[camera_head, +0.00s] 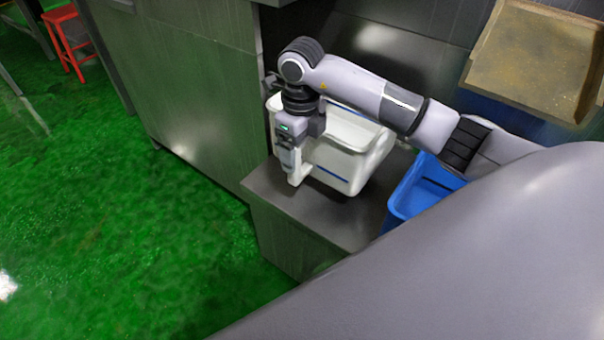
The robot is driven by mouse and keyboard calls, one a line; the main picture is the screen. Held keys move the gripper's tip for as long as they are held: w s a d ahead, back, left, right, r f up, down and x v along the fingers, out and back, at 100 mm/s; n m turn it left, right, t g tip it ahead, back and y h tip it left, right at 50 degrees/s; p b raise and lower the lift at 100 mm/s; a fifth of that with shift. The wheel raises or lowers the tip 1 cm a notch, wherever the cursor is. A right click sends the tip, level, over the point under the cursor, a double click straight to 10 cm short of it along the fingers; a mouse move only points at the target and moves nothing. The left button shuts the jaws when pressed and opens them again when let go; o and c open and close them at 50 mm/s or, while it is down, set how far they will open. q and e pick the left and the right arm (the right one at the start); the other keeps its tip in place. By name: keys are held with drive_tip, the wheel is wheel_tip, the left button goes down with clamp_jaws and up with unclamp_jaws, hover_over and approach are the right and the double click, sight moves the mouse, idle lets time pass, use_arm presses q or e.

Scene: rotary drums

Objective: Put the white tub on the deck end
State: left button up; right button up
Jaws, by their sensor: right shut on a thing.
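The white tub (350,160) is at the left end of a grey metal deck (345,218), upright, with blue lines on its sides. From this view I cannot tell whether its base fully rests on the deck. My right gripper (294,172) points down at the tub's near left corner and is shut on the tub's wall. The gripper and wrist hide part of that corner. My left gripper is not in view.
A blue tub (418,192) stands on the deck to the right of the white tub. A worn tan tray or chute (530,58) is at the upper right. A tall metal cabinet wall (190,75) stands to the left. A red stool (66,38) stands far off on the open green floor (110,210).

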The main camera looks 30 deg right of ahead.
sight(301, 171)
drive_tip(key=shift+f, duration=0.85)
drive_tip(key=shift+w+f, duration=0.1)
drive_tip(key=shift+f, duration=0.45)
wheel_tip(301, 171, down, 4)
drive_tip(key=shift+b, duration=0.65)
drive_tip(key=shift+f, duration=0.15)
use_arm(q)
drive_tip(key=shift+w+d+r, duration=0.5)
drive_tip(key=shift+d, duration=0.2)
